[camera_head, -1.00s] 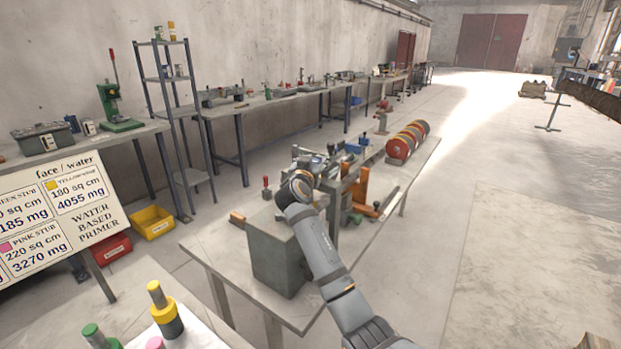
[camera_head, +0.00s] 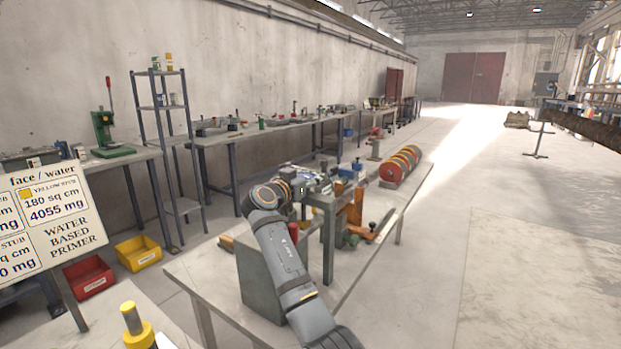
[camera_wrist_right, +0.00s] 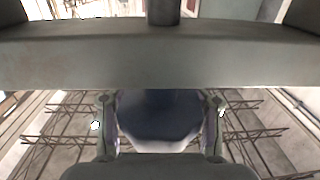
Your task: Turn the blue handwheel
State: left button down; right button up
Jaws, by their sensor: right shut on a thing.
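In the right wrist view a dark blue rounded thing, which looks like the blue handwheel (camera_wrist_right: 158,118), sits between the two fingers of my right gripper (camera_wrist_right: 160,102). The fingers are shut on it from both sides. A broad grey metal bar (camera_wrist_right: 160,55) crosses the view just beyond and hides part of it. In the head view my right gripper (camera_head: 305,184) is at the metal fixture on the near bench, with its fingertips mostly hidden behind my wrist. I cannot make out the handwheel clearly there. My left gripper is not in view.
The near bench (camera_head: 212,285) also bears a grey block (camera_head: 256,275), an orange stand (camera_head: 355,208) and a row of red and yellow discs (camera_head: 399,166). A sign (camera_head: 55,220) and a yellow bin (camera_head: 138,252) are at left. The floor to the right is open.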

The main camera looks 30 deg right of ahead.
jog(key=shift+f, duration=0.3)
jog(key=o, duration=1.3)
jog(key=shift+a+r, duration=0.1)
jog(key=shift+r, duration=0.05)
jog(key=shift+r, duration=0.15)
notch_tip(320, 180, up, 10)
jog(key=shift+f, duration=0.15)
